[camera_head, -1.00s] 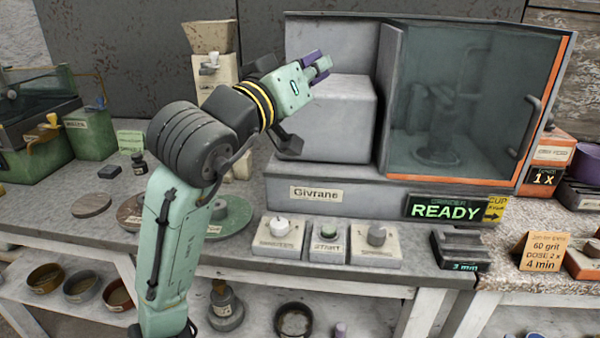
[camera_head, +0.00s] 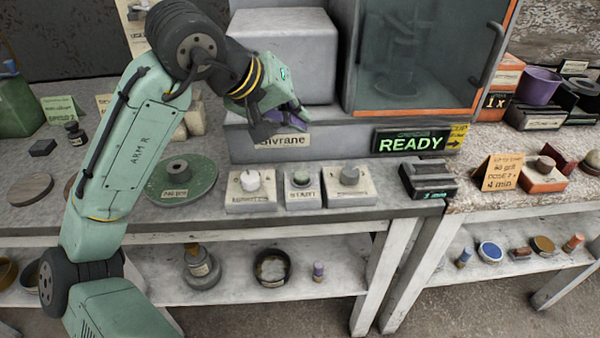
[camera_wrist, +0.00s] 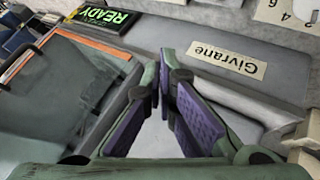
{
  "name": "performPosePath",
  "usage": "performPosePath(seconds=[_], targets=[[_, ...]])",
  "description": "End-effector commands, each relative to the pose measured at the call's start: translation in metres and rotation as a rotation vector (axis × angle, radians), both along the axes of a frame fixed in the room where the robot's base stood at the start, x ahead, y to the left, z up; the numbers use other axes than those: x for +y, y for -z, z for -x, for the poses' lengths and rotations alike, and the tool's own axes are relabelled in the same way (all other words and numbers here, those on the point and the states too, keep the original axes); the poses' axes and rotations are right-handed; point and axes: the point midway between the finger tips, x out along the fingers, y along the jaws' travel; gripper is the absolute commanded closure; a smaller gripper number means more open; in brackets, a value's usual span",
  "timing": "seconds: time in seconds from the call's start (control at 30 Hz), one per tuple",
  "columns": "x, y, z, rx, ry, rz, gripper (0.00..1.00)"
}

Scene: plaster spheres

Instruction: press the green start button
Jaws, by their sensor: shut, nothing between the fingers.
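The green start button (camera_head: 301,178) is a small round cap on a grey box labelled START (camera_head: 304,198), on the bench front below the machine. My gripper (camera_head: 297,123) is shut and empty. In the head view it appears above and slightly left of the button, in front of the machine's "Givrane" label (camera_head: 283,141), apart from the button. In the wrist view my fingertips (camera_wrist: 162,62) are close together with purple pads, near the Givrane label (camera_wrist: 227,60). The start button is not visible in the wrist view.
A white-knob box (camera_head: 250,190) stands left of the START box and a grey-knob box (camera_head: 348,187) right of it. A lit READY display (camera_head: 411,143) is on the machine's base. A dark slotted block (camera_head: 428,180) lies further right. A green disc (camera_head: 182,178) is at left.

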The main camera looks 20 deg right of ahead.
Motion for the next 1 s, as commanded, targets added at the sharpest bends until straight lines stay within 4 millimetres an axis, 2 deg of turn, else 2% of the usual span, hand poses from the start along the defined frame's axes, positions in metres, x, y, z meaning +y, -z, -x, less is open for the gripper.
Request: performPosePath(seconds=[0.27,0.6,0.8,1.0], targets=[[0.0,0.02,0.0,-0.002,-0.001,0.001,1.0],[0.0,0.07,0.0,-0.002,-0.002,0.0,1.0],[0.0,0.085,0.0,-0.001,0.0,0.003,1.0],[0.0,0.087,0.0,-0.001,-0.001,0.002,1.0]])
